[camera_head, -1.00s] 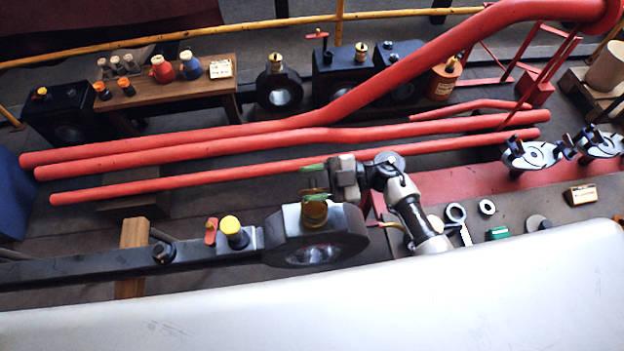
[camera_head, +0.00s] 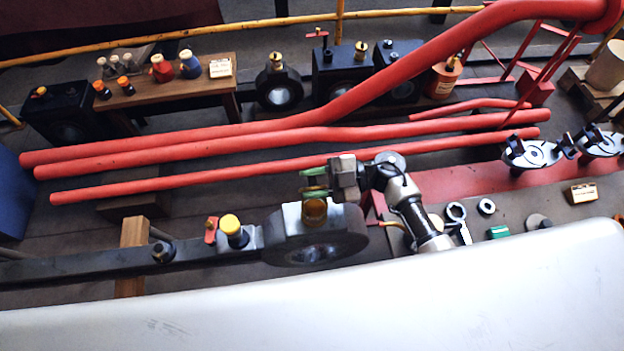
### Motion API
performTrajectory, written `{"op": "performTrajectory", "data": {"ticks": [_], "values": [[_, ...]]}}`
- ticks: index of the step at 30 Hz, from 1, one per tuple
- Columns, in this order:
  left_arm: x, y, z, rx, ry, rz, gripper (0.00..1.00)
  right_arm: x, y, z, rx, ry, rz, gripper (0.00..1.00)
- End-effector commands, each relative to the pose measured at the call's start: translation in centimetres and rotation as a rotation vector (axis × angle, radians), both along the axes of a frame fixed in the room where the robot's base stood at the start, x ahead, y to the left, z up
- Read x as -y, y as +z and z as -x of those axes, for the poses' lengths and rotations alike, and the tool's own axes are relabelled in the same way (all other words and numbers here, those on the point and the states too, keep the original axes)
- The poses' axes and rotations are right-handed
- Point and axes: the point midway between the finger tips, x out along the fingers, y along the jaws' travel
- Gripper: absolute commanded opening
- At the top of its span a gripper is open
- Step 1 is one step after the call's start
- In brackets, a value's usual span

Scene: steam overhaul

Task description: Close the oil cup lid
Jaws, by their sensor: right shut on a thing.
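The brass oil cup (camera_head: 314,216) stands upright on top of the black big-end block of the rod (camera_head: 345,240). Its mouth shows as a darker ring, so it looks open. My right gripper (camera_head: 315,181) comes in from the right, just above the cup's back rim. Its green-tipped fingers are shut on a small brass piece, which looks like the oil cup lid; the fingers hide most of it. The lid's exact angle and its hinge cannot be made out. My left gripper is not in view.
A yellow-capped fitting (camera_head: 231,226) and a red-handled valve (camera_head: 211,230) stand on the rod left of the cup. Long red pipes (camera_head: 250,168) run behind. A large pale curved surface (camera_head: 330,305) fills the front.

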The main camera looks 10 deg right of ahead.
Motion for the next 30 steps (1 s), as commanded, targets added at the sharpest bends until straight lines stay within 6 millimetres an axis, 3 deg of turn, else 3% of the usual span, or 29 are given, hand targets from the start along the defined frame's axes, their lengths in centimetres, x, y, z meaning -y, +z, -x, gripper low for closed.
{"op": "performTrajectory", "data": {"ticks": [30], "values": [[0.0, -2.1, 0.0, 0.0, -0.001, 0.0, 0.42, 0.1, -0.6, 1.6, 0.349, 0.0, 0.001, 0.11]]}}
